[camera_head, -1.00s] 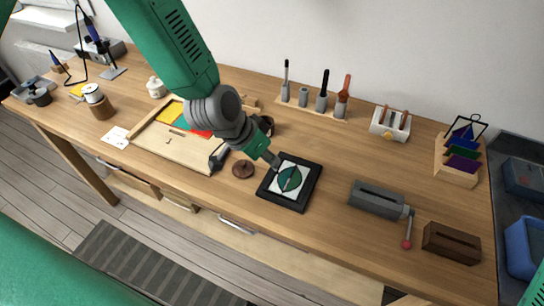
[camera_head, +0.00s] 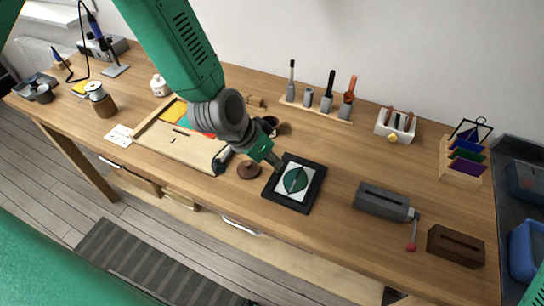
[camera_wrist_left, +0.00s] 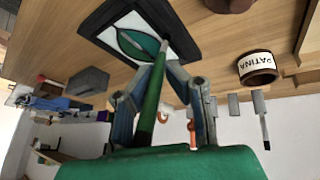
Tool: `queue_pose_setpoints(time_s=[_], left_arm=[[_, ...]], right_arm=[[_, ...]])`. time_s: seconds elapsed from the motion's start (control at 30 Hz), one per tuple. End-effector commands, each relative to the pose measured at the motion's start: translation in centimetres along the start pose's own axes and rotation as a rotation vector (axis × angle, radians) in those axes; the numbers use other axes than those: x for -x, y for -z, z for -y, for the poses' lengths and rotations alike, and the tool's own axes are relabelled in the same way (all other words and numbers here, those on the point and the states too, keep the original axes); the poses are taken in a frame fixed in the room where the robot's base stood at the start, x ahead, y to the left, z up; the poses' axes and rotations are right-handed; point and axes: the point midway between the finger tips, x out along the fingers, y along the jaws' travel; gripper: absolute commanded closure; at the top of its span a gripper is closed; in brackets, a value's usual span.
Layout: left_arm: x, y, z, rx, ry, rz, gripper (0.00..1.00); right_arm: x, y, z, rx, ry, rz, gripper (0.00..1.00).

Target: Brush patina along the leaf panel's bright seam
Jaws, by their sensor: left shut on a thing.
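The leaf panel (camera_head: 307,199) lies flat on the bench, a black frame around a white field with a green leaf. A thin seam runs down the leaf's middle. My left gripper (camera_head: 272,158) is just above the panel's upper-left edge. In the left wrist view it is shut on a green-handled brush (camera_wrist_left: 150,108) that points at the leaf. The patina jar (camera_wrist_left: 257,69), brown with a white label, stands beside the panel. My right gripper is not in view.
A round brown lid (camera_head: 249,170) lies left of the panel. A wooden tray (camera_head: 180,150) with coloured pieces is further left. A grey block with a crank (camera_head: 382,202) stands to the right. A tool rack (camera_head: 315,110) is behind.

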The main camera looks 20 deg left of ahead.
Motion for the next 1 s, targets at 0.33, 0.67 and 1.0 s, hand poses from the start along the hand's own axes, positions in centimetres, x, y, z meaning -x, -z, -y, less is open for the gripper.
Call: queue_pose_setpoints(time_s=[0.33, 0.67, 1.0], left_arm=[[0.0, -0.5, -1.2, -0.004, -0.010, 0.014, 1.00], [0.0, -0.7, -2.1, -0.006, -0.012, 0.016, 1.00], [0.1, -1.0, -2.9, -0.006, -0.013, 0.017, 0.98]], right_arm=[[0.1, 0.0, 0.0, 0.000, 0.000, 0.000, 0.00], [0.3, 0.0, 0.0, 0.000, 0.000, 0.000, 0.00], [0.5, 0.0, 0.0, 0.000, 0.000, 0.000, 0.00]])
